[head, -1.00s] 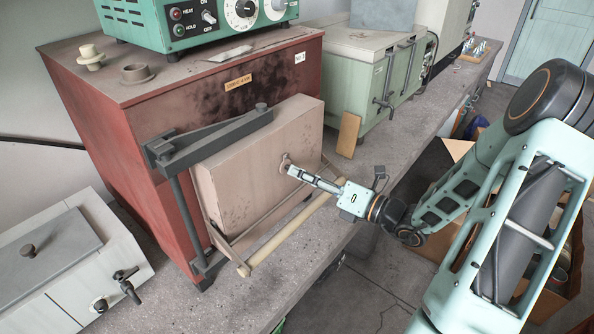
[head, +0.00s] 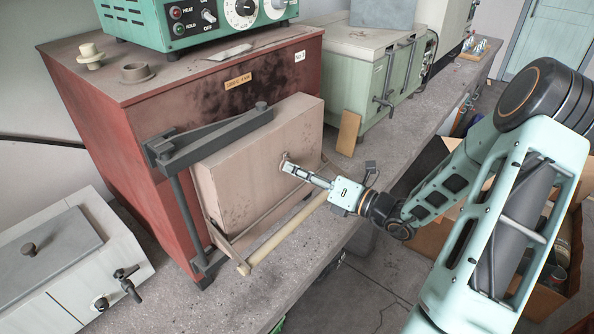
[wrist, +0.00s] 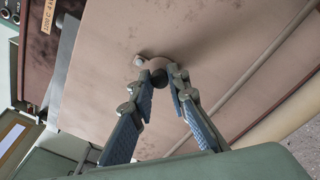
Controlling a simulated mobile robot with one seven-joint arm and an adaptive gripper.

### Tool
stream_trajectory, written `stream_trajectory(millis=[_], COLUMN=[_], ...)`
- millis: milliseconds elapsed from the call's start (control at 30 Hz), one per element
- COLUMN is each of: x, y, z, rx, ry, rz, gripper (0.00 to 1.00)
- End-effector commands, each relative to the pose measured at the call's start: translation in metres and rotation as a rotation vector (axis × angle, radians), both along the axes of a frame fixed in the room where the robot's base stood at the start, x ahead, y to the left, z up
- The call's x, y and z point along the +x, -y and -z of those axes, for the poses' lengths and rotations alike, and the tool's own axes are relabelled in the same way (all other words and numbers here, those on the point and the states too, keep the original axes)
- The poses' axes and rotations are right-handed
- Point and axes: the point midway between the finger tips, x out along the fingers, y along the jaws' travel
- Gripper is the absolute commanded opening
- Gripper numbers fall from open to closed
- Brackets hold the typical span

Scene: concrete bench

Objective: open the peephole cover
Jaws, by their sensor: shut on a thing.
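The peephole cover (wrist: 157,64) is a small round brown disc on the pinkish-beige front door (head: 245,155) of the red furnace. A small light screw-like knob (wrist: 139,60) sits beside it to the left in the wrist view. My gripper (head: 289,167) reaches the door face from the right. In the wrist view its two fingertips (wrist: 160,80) close in on the lower edge of the cover, one on each side, and are shut on it. The cover mostly hides what lies behind it. In the head view the cover is tiny and partly behind the fingertips.
A dark hinge arm (head: 212,137) runs across the door's top. A pale bar handle (head: 285,235) runs along below the door, under my gripper. A green box furnace (head: 365,75) stands behind right, a white unit (head: 60,255) at left. Open bench lies in front.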

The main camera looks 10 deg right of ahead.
Motion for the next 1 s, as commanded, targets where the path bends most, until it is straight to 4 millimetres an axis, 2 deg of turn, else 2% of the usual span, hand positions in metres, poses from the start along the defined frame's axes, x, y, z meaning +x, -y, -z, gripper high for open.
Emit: stream_trajectory(millis=[367, 1000], x=[0.002, 0.012], y=[0.003, 0.015], z=[0.0, -0.006], rx=[-0.097, -0.564], ry=[0.072, 0.419], rz=[0.0, -0.001], gripper=[0.0, 0.0])
